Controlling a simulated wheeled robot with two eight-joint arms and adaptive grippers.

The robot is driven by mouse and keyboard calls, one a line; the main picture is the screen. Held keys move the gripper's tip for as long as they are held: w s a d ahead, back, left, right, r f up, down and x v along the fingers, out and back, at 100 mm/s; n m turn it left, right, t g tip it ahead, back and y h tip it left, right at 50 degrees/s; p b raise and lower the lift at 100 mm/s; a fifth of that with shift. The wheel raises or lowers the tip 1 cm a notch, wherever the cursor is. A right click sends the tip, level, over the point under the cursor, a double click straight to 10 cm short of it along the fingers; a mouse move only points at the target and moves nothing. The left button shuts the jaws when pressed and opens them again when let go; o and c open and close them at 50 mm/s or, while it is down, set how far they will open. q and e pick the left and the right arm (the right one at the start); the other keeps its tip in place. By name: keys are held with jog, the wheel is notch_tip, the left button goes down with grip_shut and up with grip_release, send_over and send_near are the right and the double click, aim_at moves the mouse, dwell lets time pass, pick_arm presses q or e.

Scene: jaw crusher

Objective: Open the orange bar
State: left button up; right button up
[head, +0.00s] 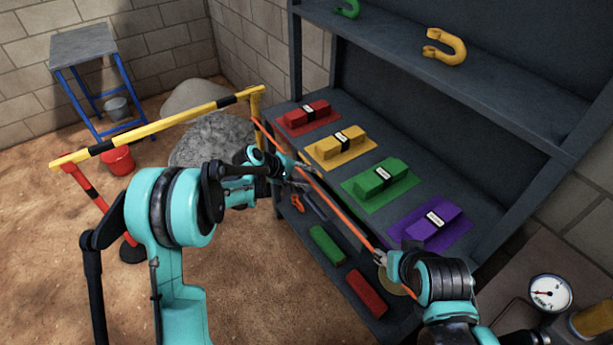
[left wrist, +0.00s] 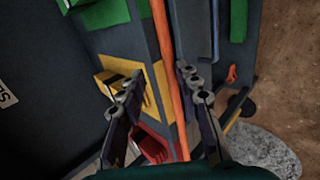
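The orange bar (head: 335,207) is a long thin rod. In the head view it slants across the front of the dark shelf unit, from the yellow post at upper left to my right gripper at lower right. My left gripper (head: 298,172) is near its upper half. In the left wrist view the orange bar (left wrist: 168,65) passes between the two spread fingers of my left gripper (left wrist: 157,82), with gaps showing on both sides. My right gripper (head: 382,257) is at the bar's lower end; its fingers are too small to tell open from shut.
The dark shelf (head: 291,141) carries red (head: 305,113), yellow (head: 341,146), green (head: 381,178) and purple (head: 433,219) blocks. A yellow-black rail (head: 165,122) stands left. A gauge (head: 550,293) is at lower right. Open dirt floor lies at left.

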pick_arm(q)
jog(key=v, duration=1.1)
jog(key=shift+a+r, duration=0.15)
jog(key=s+a+r+m+y, duration=0.1)
jog(key=s+r+y, duration=0.15)
jog(key=s, duration=0.45)
jog(key=s+a+r+m+y, duration=0.1)
jog(key=s+r+m, duration=0.15)
jog(key=s, duration=0.35)
jog(key=s+a+m+y, duration=0.2)
jog(key=s+a, duration=0.1)
jog(key=s, duration=0.5)
jog(key=s+a+f+m+t+y, duration=0.1)
jog(key=s+a+y, duration=0.1)
jog(key=s, duration=0.6)
jog(key=shift+a+f+m+t, duration=0.25)
jog(key=shift+a+m+t, duration=0.1)
jog(key=shift+a, duration=0.25)
